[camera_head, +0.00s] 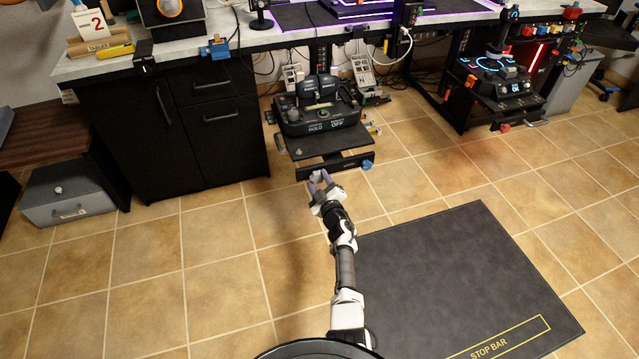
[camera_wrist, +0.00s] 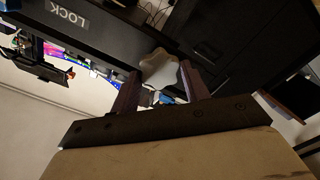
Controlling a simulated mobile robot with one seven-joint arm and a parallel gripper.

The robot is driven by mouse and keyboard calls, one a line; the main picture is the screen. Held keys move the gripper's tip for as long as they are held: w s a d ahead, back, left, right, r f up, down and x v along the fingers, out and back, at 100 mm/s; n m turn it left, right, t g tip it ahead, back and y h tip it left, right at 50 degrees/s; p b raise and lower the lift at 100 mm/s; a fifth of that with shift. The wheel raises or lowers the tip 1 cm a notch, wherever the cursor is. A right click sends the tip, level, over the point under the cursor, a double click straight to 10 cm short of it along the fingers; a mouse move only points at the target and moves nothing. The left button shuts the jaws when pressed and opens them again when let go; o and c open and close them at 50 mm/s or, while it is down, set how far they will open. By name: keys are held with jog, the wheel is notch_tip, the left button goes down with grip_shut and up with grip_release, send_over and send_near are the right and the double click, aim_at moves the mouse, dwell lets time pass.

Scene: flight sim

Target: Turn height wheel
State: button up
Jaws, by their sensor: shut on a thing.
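A pale grey lobed knob sits at the front of a black bar (camera_head: 345,163) under the control console; I take it to be the height wheel (camera_wrist: 158,70). My gripper (camera_head: 319,182) reaches it from the front, with its two purplish fingers on either side of it. In the wrist view my gripper (camera_wrist: 160,90) is shut on the wheel, one finger at its left and one at its right. The wheel's back and its mounting are hidden. The black bar also shows in the wrist view, with a "LOCK" label (camera_wrist: 67,14).
The console (camera_head: 318,115) with a flat black shelf (camera_head: 325,142) stands above the bar. A small blue knob (camera_head: 367,164) is at the bar's right end. A black cabinet (camera_head: 190,130) stands left. A dark mat (camera_head: 450,270) and open tiled floor lie in front.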

jog(key=shift+w+r, duration=0.15)
jog(key=shift+r, duration=0.35)
jog(key=o, duration=1)
jog(key=shift+f, duration=0.1)
jog(key=shift+p+v, duration=5.4)
jog(key=shift+v, duration=1.6)
